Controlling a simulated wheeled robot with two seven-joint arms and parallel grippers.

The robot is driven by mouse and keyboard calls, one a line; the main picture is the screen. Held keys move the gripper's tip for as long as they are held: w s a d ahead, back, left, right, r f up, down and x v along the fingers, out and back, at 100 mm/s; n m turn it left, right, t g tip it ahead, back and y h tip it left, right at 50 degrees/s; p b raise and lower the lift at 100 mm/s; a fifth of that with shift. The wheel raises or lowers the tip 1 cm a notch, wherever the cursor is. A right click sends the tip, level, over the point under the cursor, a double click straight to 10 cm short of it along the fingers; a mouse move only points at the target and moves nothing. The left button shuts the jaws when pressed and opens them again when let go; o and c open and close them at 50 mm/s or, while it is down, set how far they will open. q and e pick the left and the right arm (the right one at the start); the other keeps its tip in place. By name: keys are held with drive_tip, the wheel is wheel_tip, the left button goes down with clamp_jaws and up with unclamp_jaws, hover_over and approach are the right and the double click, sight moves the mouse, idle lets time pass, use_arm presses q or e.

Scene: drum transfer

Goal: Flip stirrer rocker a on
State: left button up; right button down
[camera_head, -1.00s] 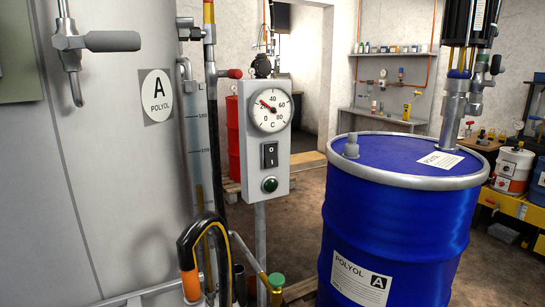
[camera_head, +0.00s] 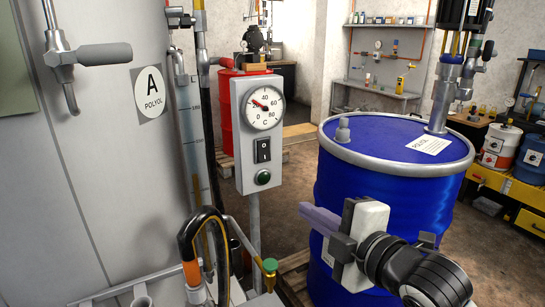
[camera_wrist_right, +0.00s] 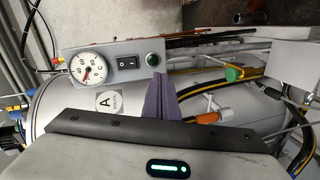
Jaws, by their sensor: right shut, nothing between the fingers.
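The black rocker switch (camera_head: 263,150) sits on the grey control box (camera_head: 235,135), between the round temperature gauge (camera_head: 264,107) above and a green round lamp (camera_head: 264,178) below. It also shows in the right wrist view (camera_wrist_right: 127,63), with its "O" and "I" marks. I cannot tell which side is pressed in. My right gripper (camera_head: 306,220) is shut and empty, with its purple fingers pointing left, below and to the right of the box and apart from it. In the right wrist view its fingertips (camera_wrist_right: 160,80) appear just below the lamp. My left gripper is not in view.
A blue drum (camera_head: 335,190) stands close behind and beside my right arm. A tank with an "A POLYOL" label (camera_head: 151,94) stands at left. A black hose (camera_head: 190,228) and a green-knobbed valve (camera_head: 270,266) lie below the box. Open floor shows between box and drum.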

sight(265, 160)
wheel_tip(265, 160, up, 6)
drive_tip(key=n, duration=0.2)
drive_tip(key=shift+a+n+y, duration=0.25)
drive_tip(key=shift+n+y, duration=0.05)
drive_tip(key=p+x, duration=0.2)
drive_tip(key=x, duration=1.2)
drive_tip(key=shift+r, duration=0.2)
drive_tip(key=shift+d, duration=0.1)
